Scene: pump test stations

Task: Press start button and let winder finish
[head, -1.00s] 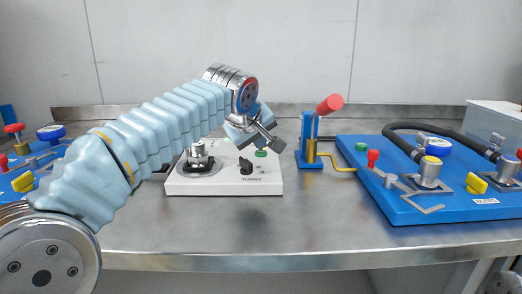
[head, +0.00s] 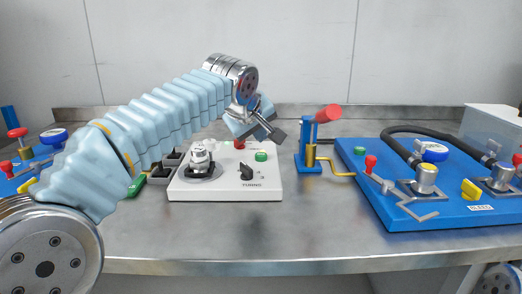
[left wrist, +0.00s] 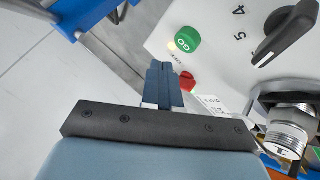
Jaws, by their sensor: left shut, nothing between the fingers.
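The winder is a white box (head: 225,187) marked TURNS on the bench. It has a metal spindle (head: 201,157) on its left, a black knob (head: 247,171), a red button (head: 239,145) and a green button (head: 261,156). In the left wrist view the green button (left wrist: 187,38) reads GO, with a small pale lit spot beside it. The red button (left wrist: 188,81) is partly behind my fingers. My left gripper (head: 278,136) is shut and empty, above and behind the green button, apart from it. It also shows in the left wrist view (left wrist: 165,75).
A blue stand with a red-handled lever (head: 308,145) is close to the right of the gripper. A blue pump board (head: 440,214) with black hoses fills the right. The front bench is clear.

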